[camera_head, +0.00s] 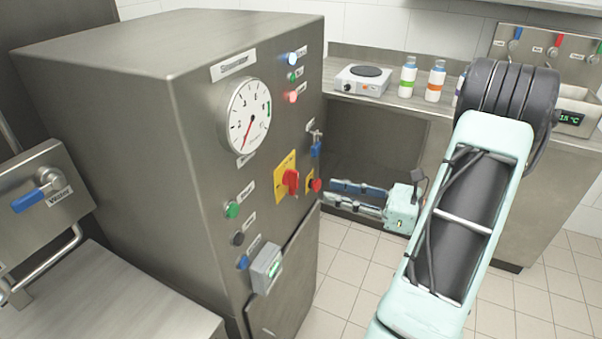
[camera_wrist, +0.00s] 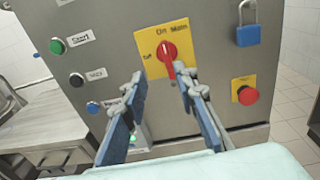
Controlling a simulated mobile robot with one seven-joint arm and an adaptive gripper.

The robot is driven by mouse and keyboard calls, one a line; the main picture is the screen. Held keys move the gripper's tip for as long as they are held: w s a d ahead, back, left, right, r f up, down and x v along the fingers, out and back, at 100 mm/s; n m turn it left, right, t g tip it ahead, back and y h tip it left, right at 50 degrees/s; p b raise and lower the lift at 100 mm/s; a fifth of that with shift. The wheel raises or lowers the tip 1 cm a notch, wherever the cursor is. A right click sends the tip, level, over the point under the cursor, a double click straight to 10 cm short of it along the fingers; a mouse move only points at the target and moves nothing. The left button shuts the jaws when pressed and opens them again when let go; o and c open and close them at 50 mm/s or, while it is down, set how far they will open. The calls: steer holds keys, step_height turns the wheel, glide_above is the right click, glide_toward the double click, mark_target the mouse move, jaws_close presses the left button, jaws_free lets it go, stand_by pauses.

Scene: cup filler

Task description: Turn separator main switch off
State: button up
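The separator (camera_head: 110,120) is a grey steel cabinet with a round gauge (camera_head: 249,115) and a name label. Its main switch is a red rotary knob (camera_head: 291,181) on a yellow plate (camera_head: 281,184). In the wrist view the red knob (camera_wrist: 167,52) shows at upper middle, on the yellow plate (camera_wrist: 152,68) marked "On", "Main" and "Off". Its handle looks roughly vertical in the picture. My gripper (camera_head: 334,194) is open and empty, to the right of the panel. In the wrist view its two blue-padded fingers (camera_wrist: 158,84) point toward the knob, apart from each other.
A red emergency button (camera_wrist: 248,95) and a blue padlock (camera_wrist: 247,28) sit right of the switch. Green (camera_wrist: 57,46) and black (camera_wrist: 76,79) buttons sit left. A counter (camera_head: 400,100) with a hot plate (camera_head: 363,79) and bottles stands behind. Open floor lies between.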

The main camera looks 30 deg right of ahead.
mark_target(298, 176)
steer(key=shift+t, duration=0.4)
steer(key=x, duration=1)
steer(key=shift+w+d+r+p, duration=0.15)
steer(key=shift+w+d+p, duration=0.1)
steer(key=shift+w+p, duration=0.15)
jaws_close()
